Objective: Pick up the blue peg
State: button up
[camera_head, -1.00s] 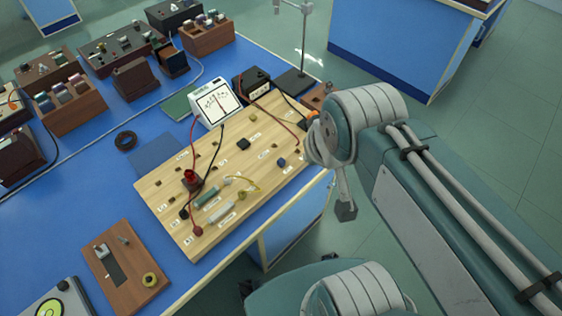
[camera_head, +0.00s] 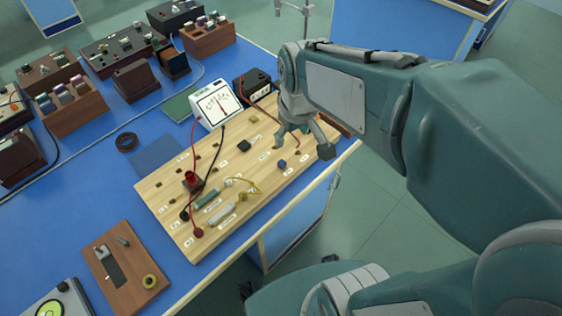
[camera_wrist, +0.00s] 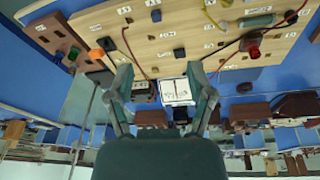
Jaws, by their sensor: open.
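The blue peg (camera_head: 282,163) is a small dark-blue block standing on the right part of the light wooden board (camera_head: 178,226). In the wrist view the blue peg (camera_wrist: 156,15) shows near the top edge, beyond the fingertips. My gripper (camera_head: 302,146) is over the right end of the board, just above and right of the blue peg in the head view, and apart from it. In the wrist view my gripper (camera_wrist: 161,70) has its two fingers spread with nothing between them.
A red post (camera_head: 191,179) stands there.

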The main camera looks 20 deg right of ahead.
jog(key=w+f+n+g, duration=0.2)
jog(key=w+f+g, duration=0.1)
jog(key=w+f, duration=0.5)
send_over(282, 162)
jog(key=f, duration=0.6)
jog(key=shift+s+a+f, duration=0.15)
jog(key=shift+s+a, duration=0.1)
jog(key=shift+w+d+f, duration=0.1)
jog(key=shift+w+f, duration=0.05)
jog(key=shift+f, duration=1.25)
jog(key=shift+w+d+f, duration=0.1)
jog(key=shift+w+f, duration=0.05)
jog(key=shift+f, duration=1.2)
grip_shut()
